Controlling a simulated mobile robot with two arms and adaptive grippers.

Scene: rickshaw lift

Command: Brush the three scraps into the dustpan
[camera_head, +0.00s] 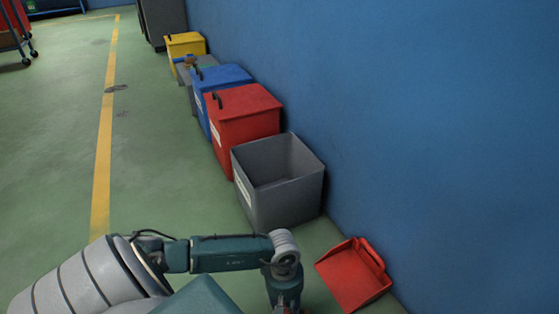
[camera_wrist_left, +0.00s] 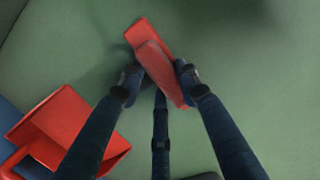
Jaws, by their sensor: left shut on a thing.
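The red dustpan (camera_head: 352,276) lies on the green floor against the blue wall, at the lower right of the head view. It also shows at the left of the left wrist view (camera_wrist_left: 62,128). My left gripper (camera_wrist_left: 158,74) is shut on a long red brush (camera_wrist_left: 148,42), its fingers on both sides of it. The brush is apart from the dustpan. In the head view my left arm reaches down near the dustpan's left side, and its gripper is cut off by the bottom edge. No scraps can be made out. My right gripper is not in view.
An open grey bin (camera_head: 278,190) stands by the wall just behind the dustpan. Red (camera_head: 243,118), blue (camera_head: 222,78) and yellow (camera_head: 186,44) lidded bins stand beyond it. A yellow line (camera_head: 104,140) runs along the open floor to the left.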

